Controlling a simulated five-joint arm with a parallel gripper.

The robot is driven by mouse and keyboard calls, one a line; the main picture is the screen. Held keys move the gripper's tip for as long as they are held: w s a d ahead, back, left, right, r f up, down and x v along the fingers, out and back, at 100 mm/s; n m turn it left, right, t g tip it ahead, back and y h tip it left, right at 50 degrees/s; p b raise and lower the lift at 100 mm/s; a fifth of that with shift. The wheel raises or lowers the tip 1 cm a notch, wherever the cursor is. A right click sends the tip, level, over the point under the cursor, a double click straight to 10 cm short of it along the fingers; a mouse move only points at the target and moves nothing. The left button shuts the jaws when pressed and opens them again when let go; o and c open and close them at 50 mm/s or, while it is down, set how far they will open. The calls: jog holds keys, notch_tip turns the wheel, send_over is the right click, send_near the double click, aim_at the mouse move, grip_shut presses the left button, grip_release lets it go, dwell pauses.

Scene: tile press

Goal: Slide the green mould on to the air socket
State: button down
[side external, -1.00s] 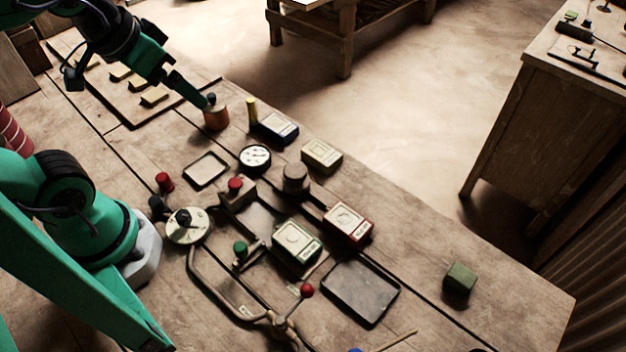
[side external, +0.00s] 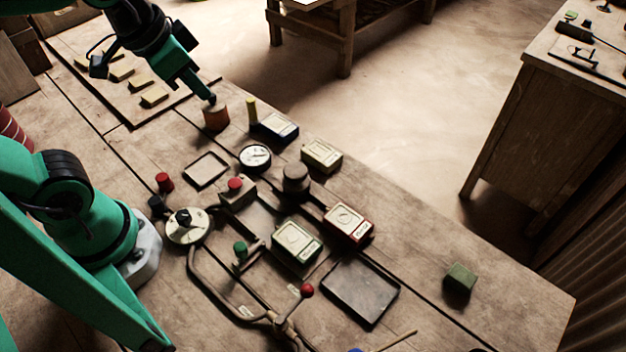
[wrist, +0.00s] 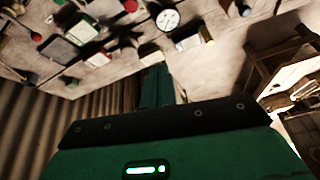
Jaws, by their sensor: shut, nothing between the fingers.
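The green mould (side external: 297,242), a cream-topped block with a green rim, lies in the middle of the bench, left of the red mould (side external: 348,223) and above the dark tray (side external: 360,291). I cannot pick out the air socket for certain. My gripper (side external: 211,99) is shut and empty, pointing down at the upper left, just above an orange-brown pot (side external: 216,118). It is well away from the green mould. In the wrist view its closed fingers (wrist: 157,88) show in the middle, and the moulds beyond are blurred.
A blue mould (side external: 275,127), a cream mould (side external: 321,154) and a gauge (side external: 255,158) stand between my gripper and the green mould. A red-knobbed lever (side external: 306,290) and a green knob (side external: 240,248) rise nearby. A green block (side external: 460,278) sits at right. The bench's lower right is mostly clear.

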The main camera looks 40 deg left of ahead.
aim_at(277, 226)
jog(key=d+f+m+g, duration=0.1)
jog(key=d+f+m, duration=0.3)
jog(key=d, duration=0.4)
jog(key=d+f+m+g, duration=0.2)
jog(key=d+f+m, duration=0.3)
jog(key=d, duration=0.4)
jog(key=d+f+m+g, duration=0.1)
jog(key=d+f+m, duration=0.3)
jog(key=d, duration=0.5)
jog(key=shift+w+f+m+g+y, duration=0.3)
jog(key=shift+m+g, duration=0.1)
jog(key=shift+m, duration=0.7)
jog(key=shift+f, duration=0.1)
jog(key=shift+f, duration=4.85)
jog(key=shift+a, duration=0.1)
jog(key=a, duration=1)
jog(key=shift+a, duration=0.3)
jog(key=shift+r, duration=0.2)
